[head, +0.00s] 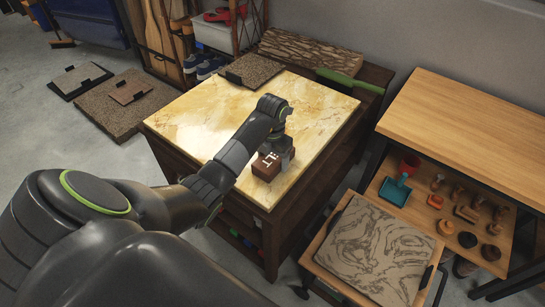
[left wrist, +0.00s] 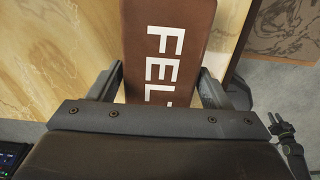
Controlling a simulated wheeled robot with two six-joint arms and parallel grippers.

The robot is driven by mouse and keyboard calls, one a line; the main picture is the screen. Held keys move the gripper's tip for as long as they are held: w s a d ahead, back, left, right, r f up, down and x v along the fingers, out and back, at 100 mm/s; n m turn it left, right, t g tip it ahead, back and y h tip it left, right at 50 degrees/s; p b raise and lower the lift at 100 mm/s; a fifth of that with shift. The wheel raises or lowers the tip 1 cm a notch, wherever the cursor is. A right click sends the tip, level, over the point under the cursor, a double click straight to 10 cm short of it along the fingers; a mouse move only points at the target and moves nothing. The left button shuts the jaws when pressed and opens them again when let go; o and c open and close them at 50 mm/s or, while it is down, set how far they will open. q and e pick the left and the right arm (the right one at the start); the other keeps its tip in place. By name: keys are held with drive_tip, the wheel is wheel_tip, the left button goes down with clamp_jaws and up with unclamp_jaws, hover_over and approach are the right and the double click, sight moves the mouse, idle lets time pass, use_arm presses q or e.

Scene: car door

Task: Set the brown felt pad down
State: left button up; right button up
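The brown felt pad (head: 266,167) is a reddish-brown block with white lettering. It is at the near right part of the marbled yellow tabletop (head: 210,125), close to the front edge. In the left wrist view the felt pad (left wrist: 167,45) shows the letters "FELT", partly cut off by the gripper body. My left gripper (head: 278,150) points down at the pad. Its fingers (left wrist: 160,88) stand on both sides of the pad and appear closed on it. I cannot tell whether the pad's underside touches the tabletop.
A patterned grey slab (head: 375,248) rests on a low stand at right. A wooden shelf unit (head: 480,115) holds small tools. The tabletop's left part is clear.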

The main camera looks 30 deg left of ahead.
sight(273, 156)
use_arm(q)
drive_tip(key=shift+o, duration=1.2)
drive_tip(key=shift+r, duration=0.15)
drive_tip(key=shift+w+r, duration=0.1)
drive_tip(key=shift+r, duration=0.2)
wheel_tip(273, 156, up, 6)
drive_tip(key=shift+f, duration=0.2)
drive_tip(key=shift+r+p, duration=2.5)
drive_tip(key=shift+r, duration=0.4)
